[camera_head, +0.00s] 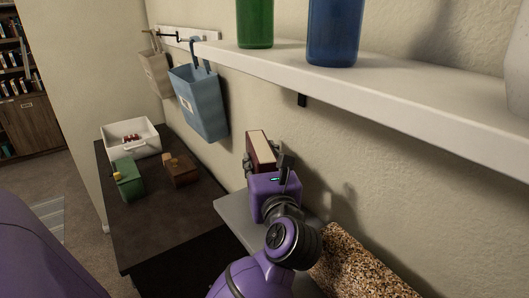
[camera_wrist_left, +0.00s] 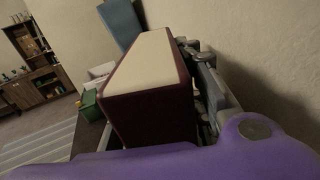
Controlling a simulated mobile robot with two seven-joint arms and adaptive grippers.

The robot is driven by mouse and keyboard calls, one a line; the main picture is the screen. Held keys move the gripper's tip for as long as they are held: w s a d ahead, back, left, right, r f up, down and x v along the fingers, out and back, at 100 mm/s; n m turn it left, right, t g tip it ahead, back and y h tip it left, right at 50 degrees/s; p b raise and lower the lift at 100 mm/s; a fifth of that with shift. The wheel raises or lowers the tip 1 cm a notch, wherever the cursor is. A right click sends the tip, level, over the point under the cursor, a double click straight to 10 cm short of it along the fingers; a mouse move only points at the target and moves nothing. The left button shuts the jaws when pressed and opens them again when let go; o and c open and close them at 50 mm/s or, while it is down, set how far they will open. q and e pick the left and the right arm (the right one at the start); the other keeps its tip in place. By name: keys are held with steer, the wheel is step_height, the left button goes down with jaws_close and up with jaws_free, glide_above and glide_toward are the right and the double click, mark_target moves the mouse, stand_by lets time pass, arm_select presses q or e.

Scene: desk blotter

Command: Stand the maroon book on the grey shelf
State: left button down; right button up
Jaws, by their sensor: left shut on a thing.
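The maroon book (camera_head: 262,149) is upright, with its cream page edge showing; it fills the middle of the left wrist view (camera_wrist_left: 152,105). My left gripper (camera_head: 267,167) is shut on the book, with its dark fingers also beside the book in the left wrist view (camera_wrist_left: 204,90). The grey shelf (camera_head: 236,214) is a flat surface below and around the gripper, against the wall. The book's lower end is hidden behind my gripper, so I cannot tell whether it touches the shelf. My right gripper is not in view.
A white wall shelf (camera_head: 400,100) with a green container (camera_head: 255,22) and a blue one (camera_head: 334,30) runs above. A speckled block (camera_head: 352,268) stands at the right. A dark table (camera_head: 165,225) holds a white bin (camera_head: 131,142), a green box (camera_head: 128,180) and a brown box (camera_head: 181,171).

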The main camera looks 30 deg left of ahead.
arm_select(q)
steer(key=shift+f, duration=0.3)
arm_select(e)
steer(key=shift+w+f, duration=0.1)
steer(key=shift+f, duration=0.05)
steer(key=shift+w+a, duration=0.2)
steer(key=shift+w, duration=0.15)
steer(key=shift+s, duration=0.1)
